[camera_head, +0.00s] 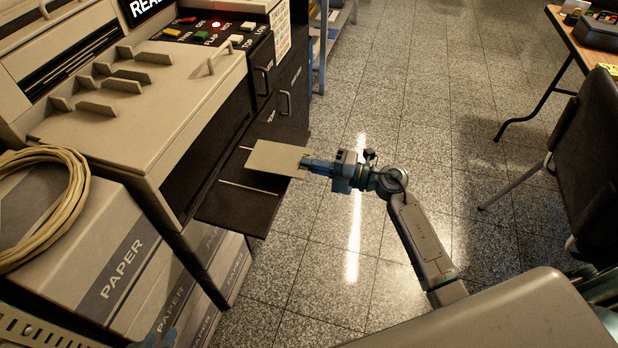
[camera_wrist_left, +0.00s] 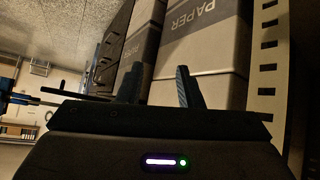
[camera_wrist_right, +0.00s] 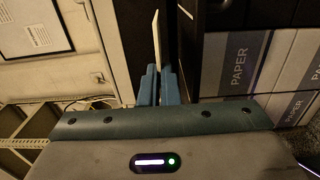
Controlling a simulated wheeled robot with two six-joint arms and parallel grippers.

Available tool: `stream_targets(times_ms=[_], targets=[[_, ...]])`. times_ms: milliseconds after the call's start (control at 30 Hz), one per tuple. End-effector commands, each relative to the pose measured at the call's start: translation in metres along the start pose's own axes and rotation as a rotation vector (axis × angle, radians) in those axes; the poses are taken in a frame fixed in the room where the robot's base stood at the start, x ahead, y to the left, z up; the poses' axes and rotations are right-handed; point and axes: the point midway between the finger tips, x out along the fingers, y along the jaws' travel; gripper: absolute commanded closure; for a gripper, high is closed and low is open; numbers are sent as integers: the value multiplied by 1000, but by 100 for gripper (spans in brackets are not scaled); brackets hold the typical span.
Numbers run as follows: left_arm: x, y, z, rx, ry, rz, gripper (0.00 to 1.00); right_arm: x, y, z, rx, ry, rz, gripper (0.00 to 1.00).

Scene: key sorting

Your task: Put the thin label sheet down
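The thin label sheet (camera_head: 275,158) is a flat, pale cream rectangle, held level over the outer part of the machine's dark open shelf (camera_head: 238,205). I cannot tell whether it touches the shelf. My right gripper (camera_head: 308,164) has its blue fingers shut on the sheet's right edge. In the right wrist view the sheet (camera_wrist_right: 156,42) shows edge-on, rising from between the close-set fingers (camera_wrist_right: 158,84). My left gripper (camera_head: 165,341) is only partly in view at the bottom left. In the left wrist view its fingers (camera_wrist_left: 160,86) are wide apart with nothing between them.
The beige machine (camera_head: 150,115) with buttons and a lit red lamp stands at the left. PAPER boxes (camera_head: 125,262) and a coiled cable (camera_head: 75,200) are below and beside it. A dark chair (camera_head: 590,150) and a table stand at the right. The floor between is clear.

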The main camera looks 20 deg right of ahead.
Motion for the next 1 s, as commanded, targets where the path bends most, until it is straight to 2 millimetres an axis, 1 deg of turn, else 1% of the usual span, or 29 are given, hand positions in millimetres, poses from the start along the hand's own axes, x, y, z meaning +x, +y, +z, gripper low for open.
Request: stream_targets(times_ms=[167,200,300,400,700,900,967,1000], targets=[[-1,0,0,3,-7,-2,67,2,-1,-17,1,0,1,100],[1,-1,1,4,-7,-2,67,3,-7,-20,2,0,0,100],[5,1,3,-15,38,8,67,3,-26,-18,3,-1,-1,100],[5,2,2,-25,64,13,67,3,-36,-18,2,-1,0,100],[5,2,0,-28,74,15,67,3,-37,-17,0,-1,0,100],[6,2,-6,-24,99,13,67,3,-40,-17,-1,-1,0,100],[6,2,-7,-24,104,13,67,3,-39,-17,-1,-1,0,90],[6,2,-7,-24,103,13,67,3,-39,-17,-1,-1,0,82]])
